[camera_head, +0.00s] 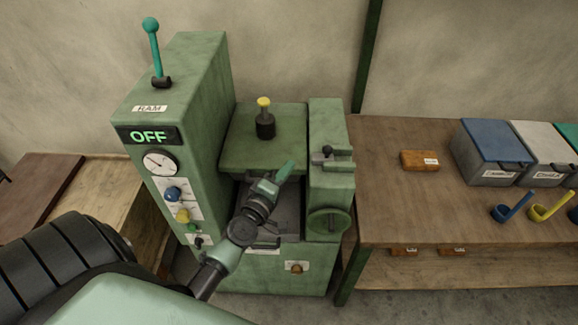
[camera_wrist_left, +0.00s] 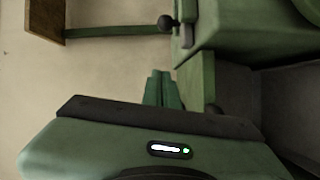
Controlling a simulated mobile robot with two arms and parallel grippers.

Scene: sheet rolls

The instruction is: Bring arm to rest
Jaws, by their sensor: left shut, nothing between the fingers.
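My left arm comes in from the lower left of the head view and reaches over the front of a green machine (camera_head: 215,90). My left gripper (camera_head: 287,171) is shut and empty, in front of the machine's recessed opening below its flat top. In the left wrist view the closed fingers (camera_wrist_left: 162,88) stand together with nothing between them. A green block with a dark knob shows beyond them in that view. I cannot tell whether the fingers touch the machine. My right gripper is not in view.
The machine has a RAM lever (camera_head: 152,45), a lit OFF display (camera_head: 148,136), a gauge, knobs and a handwheel (camera_head: 328,222). A wooden table (camera_head: 400,215) at the right holds a brown block (camera_head: 419,160), lidded boxes (camera_head: 490,150) and scoops (camera_head: 511,206).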

